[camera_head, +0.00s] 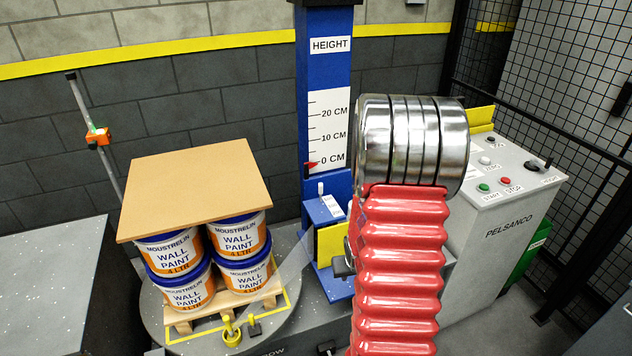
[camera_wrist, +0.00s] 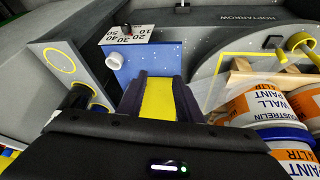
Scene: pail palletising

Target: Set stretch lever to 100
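In the wrist view, a blue housing (camera_wrist: 150,62) carries a white scale label (camera_wrist: 118,38) with upside-down numbers. A small black knob (camera_wrist: 127,30) stands at the label; no stretch wording or pointer reading is legible. A white round knob (camera_wrist: 114,61) sticks out below it. The blue housing also shows in the head view (camera_head: 326,212), at the foot of the blue mast. My gripper (camera_wrist: 160,98) shows in the wrist view as a yellow strip between dark sides, in front of the housing. No object shows held in it. Whether its fingers are apart is unclear.
Paint pails (camera_head: 190,293) stand under a brown board (camera_head: 195,187) on a pallet on the turntable. Clear film runs from them toward the blue housing. A grey control cabinet (camera_head: 495,235) stands right. The height scale's red pointer (camera_head: 311,165) is near 0 CM.

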